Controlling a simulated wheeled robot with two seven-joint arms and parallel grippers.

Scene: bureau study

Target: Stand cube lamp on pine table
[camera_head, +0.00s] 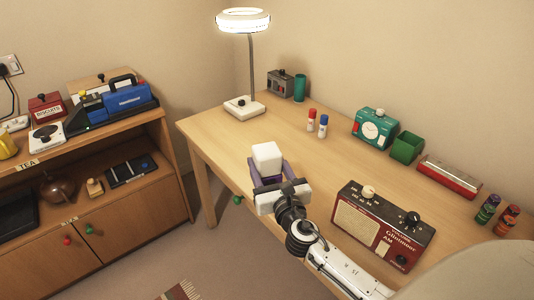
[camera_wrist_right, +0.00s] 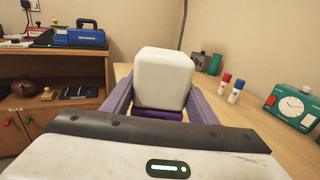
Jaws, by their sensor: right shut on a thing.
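The cube lamp (camera_head: 267,157) is a white cube with rounded edges. It is between the purple fingers of my right gripper (camera_head: 269,172), which is shut on it. The lamp also shows upright in the right wrist view (camera_wrist_right: 163,78), with a finger on each side. The pine table (camera_head: 330,160) is the light wooden desk along the wall. In the head view the lamp appears over its front left part, near the front edge. Whether the lamp's base touches the tabletop is hidden by the gripper. My left gripper is out of view.
A ring-headed lamp (camera_head: 243,106) stands at the table's far left corner. Red and blue bottles (camera_head: 323,126), a green clock (camera_head: 375,128), a green box (camera_head: 406,147) and a red radio (camera_head: 383,226) stand on the table. The tabletop behind the cube is clear. A wooden cabinet (camera_head: 110,210) stands left.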

